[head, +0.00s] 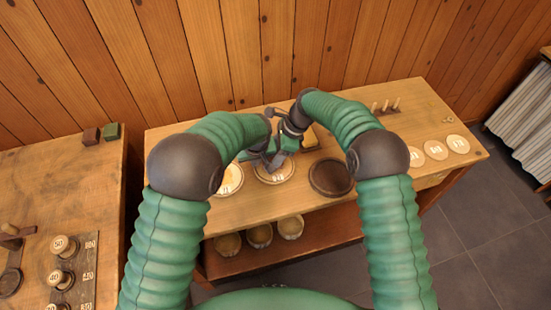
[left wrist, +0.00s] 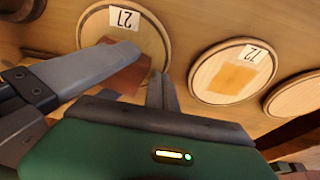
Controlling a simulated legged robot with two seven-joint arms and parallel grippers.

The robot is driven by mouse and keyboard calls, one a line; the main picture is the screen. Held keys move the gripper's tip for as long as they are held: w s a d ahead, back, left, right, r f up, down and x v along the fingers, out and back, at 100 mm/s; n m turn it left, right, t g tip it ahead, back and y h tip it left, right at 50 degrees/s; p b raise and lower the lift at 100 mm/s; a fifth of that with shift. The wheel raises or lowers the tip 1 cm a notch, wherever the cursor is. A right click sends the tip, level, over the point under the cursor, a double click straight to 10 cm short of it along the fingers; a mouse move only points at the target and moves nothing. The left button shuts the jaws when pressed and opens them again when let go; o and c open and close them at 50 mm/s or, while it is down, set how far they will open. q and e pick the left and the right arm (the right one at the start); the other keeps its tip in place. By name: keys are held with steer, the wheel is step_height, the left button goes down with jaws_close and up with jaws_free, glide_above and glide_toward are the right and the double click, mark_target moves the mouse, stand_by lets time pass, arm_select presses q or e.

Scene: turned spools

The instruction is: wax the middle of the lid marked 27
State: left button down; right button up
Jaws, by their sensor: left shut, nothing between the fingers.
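The lid marked 27 (left wrist: 152,42) is a pale round disc at the upper left of the left wrist view; its label reads upside down. A brownish square patch (left wrist: 128,78) shows at its middle, partly covered by a grey finger; I cannot tell if it is wax or a held piece. In the head view this lid appears to be the one (head: 287,177) under my grippers. My left gripper (head: 272,159) is shut and empty over it, its fingertips (left wrist: 160,85) at the lid's near edge. My right gripper (head: 289,141) is close beside it; its jaws are unclear.
The lid marked 72 (left wrist: 204,85) carries an orange square. Another lid (left wrist: 300,96) lies beyond it. A dark round disc (head: 331,177) lies to the right on the bench (head: 378,182). Several pale discs (head: 436,150) lie further right. Round pots (head: 260,236) stand on the shelf below.

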mark_target(277, 174)
arm_select(q)
steer(key=shift+d, duration=0.15)
arm_select(e)
steer(key=shift+w+a, duration=0.25)
steer(key=shift+w, duration=0.35)
steer(key=shift+w+a, duration=0.2)
steer(key=shift+w, duration=0.4)
steer(key=shift+s+d, duration=0.2)
steer(key=shift+s, duration=0.65)
steer(key=shift+s+d, duration=0.15)
steer(key=shift+s, duration=0.65)
steer(key=shift+s+d, duration=0.3)
steer(key=shift+s, duration=0.6)
steer(key=shift+s+d, duration=0.3)
steer(key=shift+s, duration=0.6)
steer(key=shift+w+r, duration=0.1)
steer(key=shift+r, duration=0.35)
step_height(277, 174, up, 5)
steer(key=shift+r, duration=0.1)
